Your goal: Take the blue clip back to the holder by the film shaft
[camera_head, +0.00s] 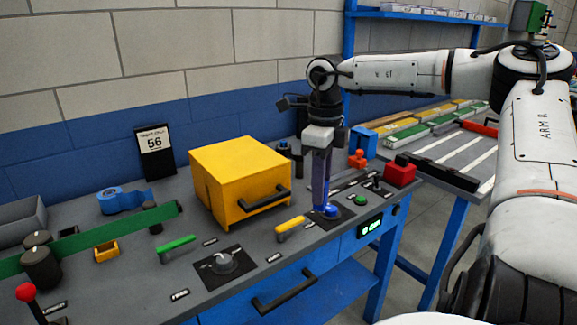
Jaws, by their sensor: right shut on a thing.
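My right gripper (320,190) points down at the right part of the bench, just above a round blue button (331,211) on a dark plate. It is shut on a slim blue-violet piece (321,172), which looks like the blue clip. The fingers and the piece overlap, so its exact shape is hard to tell. A long green strip (100,238) runs past dark round posts (41,267) at the left. I cannot tell which post is the film shaft. A small open yellow holder (106,251) stands beside the strip. My left gripper is not in view.
A yellow box (240,180) with a black handle stands between the gripper and the left side. A blue tape roll (120,200), a dark knob (223,263), green (176,243) and yellow (290,226) levers and a red block (400,174) also stand on the bench.

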